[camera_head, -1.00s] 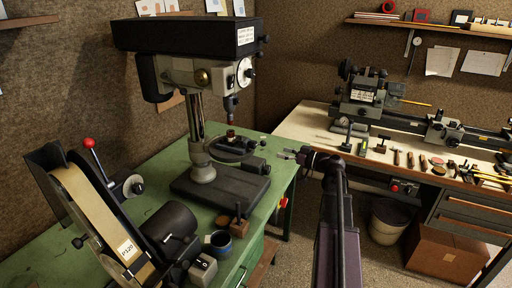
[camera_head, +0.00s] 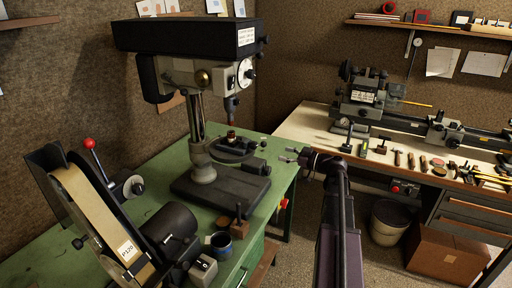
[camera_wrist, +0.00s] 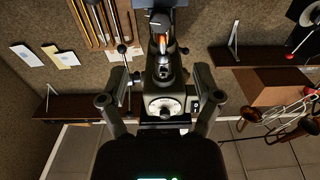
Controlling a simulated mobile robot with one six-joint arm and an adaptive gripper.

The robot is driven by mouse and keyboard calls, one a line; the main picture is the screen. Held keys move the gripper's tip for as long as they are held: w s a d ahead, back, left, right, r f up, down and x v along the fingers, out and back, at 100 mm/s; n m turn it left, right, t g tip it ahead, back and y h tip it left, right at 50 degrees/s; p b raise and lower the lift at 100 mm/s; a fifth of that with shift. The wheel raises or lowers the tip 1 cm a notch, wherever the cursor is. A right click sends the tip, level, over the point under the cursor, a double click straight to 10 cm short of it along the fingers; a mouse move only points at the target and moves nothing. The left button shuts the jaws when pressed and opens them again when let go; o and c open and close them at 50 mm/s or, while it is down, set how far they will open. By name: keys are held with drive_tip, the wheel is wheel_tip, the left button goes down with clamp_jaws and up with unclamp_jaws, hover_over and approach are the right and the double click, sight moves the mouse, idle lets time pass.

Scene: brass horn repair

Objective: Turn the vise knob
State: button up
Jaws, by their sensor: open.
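The dark vise (camera_head: 235,150) sits on the drill press table on the green bench, with a small dark red-brown piece standing at it. A small rounded knob (camera_head: 262,141) shows just right of the vise; I cannot tell for sure that it is the vise knob. My gripper (camera_head: 289,155) is open and empty, right of the vise and apart from it, near the bench's right edge. I cannot make out the vise knob there.
The drill press head (camera_head: 190,50) and column (camera_head: 196,125) rise over the vise. A belt sander (camera_head: 100,215) stands at the front left. A second bench with a lathe (camera_head: 365,95) and hand tools is at the right.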

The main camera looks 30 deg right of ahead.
sight(256, 146)
drive_tip(key=x, duration=1.2)
drive_tip(key=shift+w+a, duration=0.15)
drive_tip(key=shift+a, duration=0.05)
drive_tip(key=c, duration=1.1)
drive_tip(key=shift+d, duration=0.25)
clamp_jaws()
drive_tip(key=shift+a, duration=0.2)
drive_tip(key=shift+m, duration=0.5)
drive_tip(key=shift+r+m, duration=0.1)
drive_tip(key=shift+m, duration=2.4)
